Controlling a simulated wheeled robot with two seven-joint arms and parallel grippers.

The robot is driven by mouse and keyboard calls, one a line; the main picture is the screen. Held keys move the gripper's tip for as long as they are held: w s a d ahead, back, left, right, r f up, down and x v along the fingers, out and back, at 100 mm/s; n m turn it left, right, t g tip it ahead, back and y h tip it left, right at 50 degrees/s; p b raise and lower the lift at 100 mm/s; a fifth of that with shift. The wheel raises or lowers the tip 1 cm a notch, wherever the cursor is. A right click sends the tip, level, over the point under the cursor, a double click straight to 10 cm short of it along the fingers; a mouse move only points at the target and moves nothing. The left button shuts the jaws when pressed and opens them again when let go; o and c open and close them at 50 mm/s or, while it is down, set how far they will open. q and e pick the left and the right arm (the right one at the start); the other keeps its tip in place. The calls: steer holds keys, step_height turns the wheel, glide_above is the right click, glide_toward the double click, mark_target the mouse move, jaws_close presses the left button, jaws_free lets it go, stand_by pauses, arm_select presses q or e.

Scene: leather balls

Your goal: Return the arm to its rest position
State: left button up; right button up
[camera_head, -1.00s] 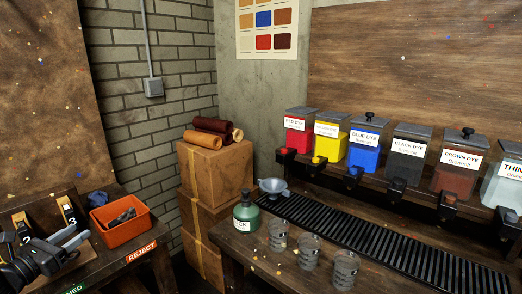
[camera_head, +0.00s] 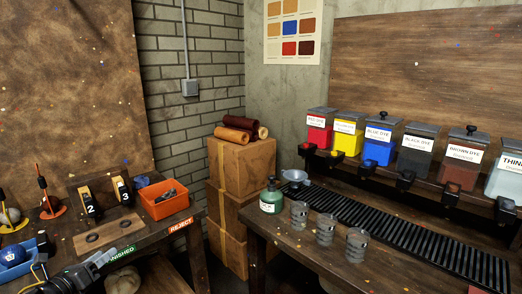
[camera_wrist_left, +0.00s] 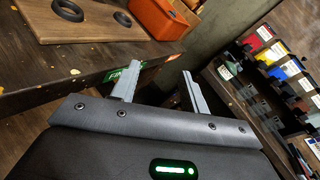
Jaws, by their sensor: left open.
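My left gripper (camera_head: 97,262) is at the lower left of the head view, beside the front edge of the left bench (camera_head: 150,232). In the left wrist view its two grey fingers (camera_wrist_left: 160,88) stand wide apart with nothing between them. The green FINISHED label (camera_head: 120,252) on the bench edge shows just beyond the fingers. My right gripper is in neither view.
The left bench holds an orange reject bin (camera_head: 165,199), a wooden board with two dark rings (camera_head: 82,240), and numbered stands (camera_head: 122,190). Stacked boxes (camera_head: 240,165) stand behind. The right bench carries dye dispensers, three cups (camera_head: 325,230) and a green bottle (camera_head: 271,197).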

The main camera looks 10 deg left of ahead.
arm_select(q)
steer(key=s+d+f+n+g+y, duration=0.2)
steer(key=s+d+f+n+g, duration=0.2)
steer(key=s+d+f+n, duration=0.4)
steer(key=s+d+f+n+g+y, duration=0.1)
steer(key=s+d+f+n+g, duration=0.2)
steer(key=s+d+f+n, duration=0.5)
steer(key=s+d+f+n+g+h, duration=0.1)
steer(key=s+d+f+n+g, duration=0.15)
steer(key=s+d+n, duration=0.4)
steer(key=s+d+f+n+g+h, duration=0.1)
steer(key=s+d+n+g, duration=0.35)
steer(key=d+n, duration=0.25)
step_height(320, 180, down, 27)
steer(key=s+a, duration=0.1)
steer(key=s, duration=0.1)
steer(key=s+a+f+g, duration=0.1)
steer(key=s+a+f, duration=0.3)
steer(key=s+f, duration=1)
steer(key=shift+s+f+p, duration=0.2)
steer(key=shift+s+p, duration=0.2)
steer(key=shift+s, duration=0.4)
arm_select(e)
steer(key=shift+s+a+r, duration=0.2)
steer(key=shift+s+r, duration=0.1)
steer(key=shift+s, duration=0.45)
